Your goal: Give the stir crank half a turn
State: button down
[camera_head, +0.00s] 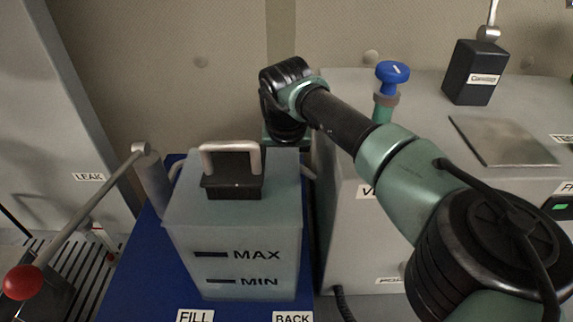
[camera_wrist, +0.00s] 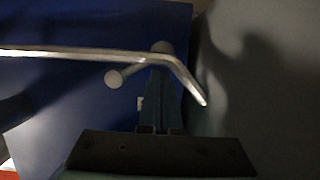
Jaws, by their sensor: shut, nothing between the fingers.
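No part in view is labelled as the stir crank. In the wrist view, a bent pale metal rod (camera_wrist: 90,54) crosses in front of my gripper (camera_wrist: 161,82), and a short rod with a round end (camera_wrist: 114,78) shows beside the fingers. I cannot tell whether either belongs to the crank, or whether the fingers touch them. My gripper is shut and empty. In the head view my wrist reaches down behind the translucent tank (camera_head: 235,232); the fingertips are hidden there.
The tank has a black cap with a pale handle (camera_head: 231,148) and stands on a blue base (camera_head: 135,285). A lever with a red ball (camera_head: 22,282) is at left. The grey cabinet (camera_head: 335,240) at right carries a blue knob (camera_head: 393,73) and a black box (camera_head: 475,72).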

jog(key=shift+w+n, duration=0.35)
jog(key=shift+n, duration=0.25)
jog(key=shift+w, duration=0.1)
